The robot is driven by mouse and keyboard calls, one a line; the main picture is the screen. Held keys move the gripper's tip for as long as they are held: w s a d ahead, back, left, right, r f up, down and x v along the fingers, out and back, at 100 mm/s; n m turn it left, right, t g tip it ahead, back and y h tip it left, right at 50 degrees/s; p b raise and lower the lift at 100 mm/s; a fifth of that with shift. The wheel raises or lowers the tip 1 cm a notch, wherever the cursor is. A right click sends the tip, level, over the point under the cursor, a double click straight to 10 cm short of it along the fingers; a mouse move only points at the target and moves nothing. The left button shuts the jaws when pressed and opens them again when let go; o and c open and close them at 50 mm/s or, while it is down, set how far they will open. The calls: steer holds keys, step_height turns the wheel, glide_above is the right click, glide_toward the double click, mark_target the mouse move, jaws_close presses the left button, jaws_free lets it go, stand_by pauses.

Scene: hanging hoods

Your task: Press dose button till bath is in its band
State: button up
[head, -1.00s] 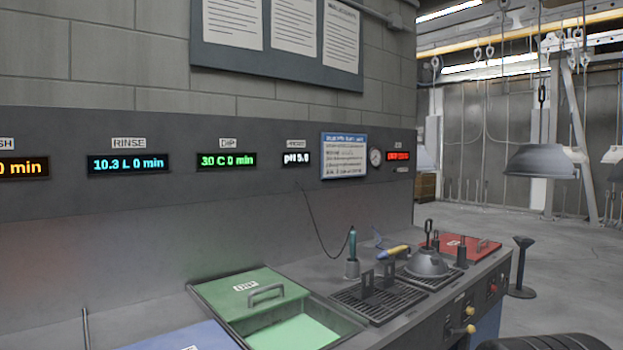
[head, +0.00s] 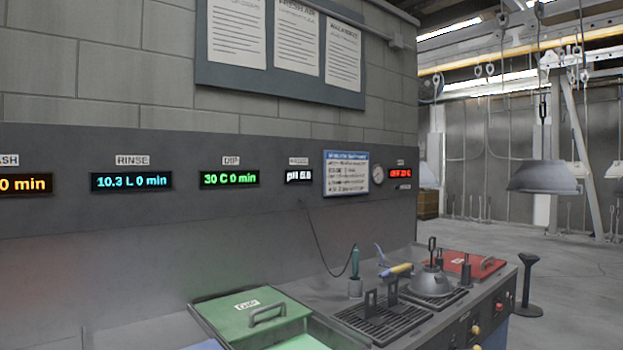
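A dip display (head: 229,179) reads "30 C 0 min" in green. To its right a small white pH display (head: 299,176) is lit, but its digits are too blurred to read surely. Below, the green lid (head: 250,318) sits beside a bath of pale green liquid (head: 297,343), mostly cut off by the bottom edge. Yellow knobs or buttons (head: 476,331) and a red one (head: 499,306) are on the bench's front panel at lower right. I cannot tell which one is the dose button. My gripper is not in view.
A corded probe (head: 355,273) stands upright on the bench. Black grates (head: 370,322), a grey hood (head: 431,282) and a red lid (head: 470,263) are at its right part. Another hood (head: 543,176) hangs at right. A black stand (head: 528,285) is on otherwise open floor.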

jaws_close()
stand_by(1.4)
